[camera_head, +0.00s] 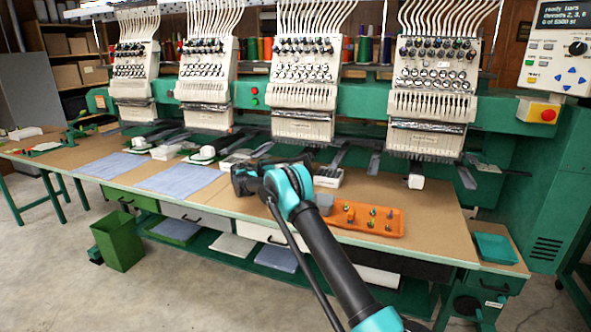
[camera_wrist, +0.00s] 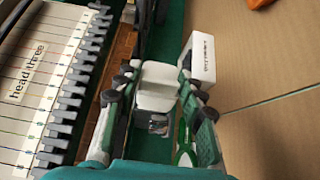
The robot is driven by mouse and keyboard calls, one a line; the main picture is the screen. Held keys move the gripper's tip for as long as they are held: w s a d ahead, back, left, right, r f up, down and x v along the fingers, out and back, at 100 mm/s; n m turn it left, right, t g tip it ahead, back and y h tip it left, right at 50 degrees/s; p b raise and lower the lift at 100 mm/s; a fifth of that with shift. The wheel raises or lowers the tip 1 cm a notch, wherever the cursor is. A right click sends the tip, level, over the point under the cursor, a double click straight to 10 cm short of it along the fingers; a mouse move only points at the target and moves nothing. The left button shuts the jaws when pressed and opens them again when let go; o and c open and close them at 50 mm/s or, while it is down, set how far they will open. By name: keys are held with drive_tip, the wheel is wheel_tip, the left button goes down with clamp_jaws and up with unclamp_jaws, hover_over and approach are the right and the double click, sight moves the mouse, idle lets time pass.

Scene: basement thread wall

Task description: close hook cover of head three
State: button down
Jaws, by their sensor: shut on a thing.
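The third head (camera_head: 305,90) stands third from left in the head view. In the wrist view its needle row (camera_wrist: 45,85) bears the label "head three". A white piece (camera_wrist: 157,88), which looks like its hook cover, sits between the fingers of my gripper (camera_wrist: 157,80) in the wrist view. My gripper is shut on it, with one finger on each side. A dark part shows at its near end. How far the cover is turned cannot be told. In the head view my arm hides the gripper's tips and this cover.
A white box (camera_wrist: 203,60) with printed text stands close beside the right finger. An orange tray (camera_head: 368,218) with small parts lies right of my arm on the tabletop (camera_head: 430,225). Blue cloths (camera_head: 180,178) lie left. The control panel (camera_head: 557,48) is far right.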

drive_tip(key=shift+f, duration=0.1)
drive_tip(key=c, duration=1.3)
unclamp_jaws()
drive_tip(key=v, duration=1.2)
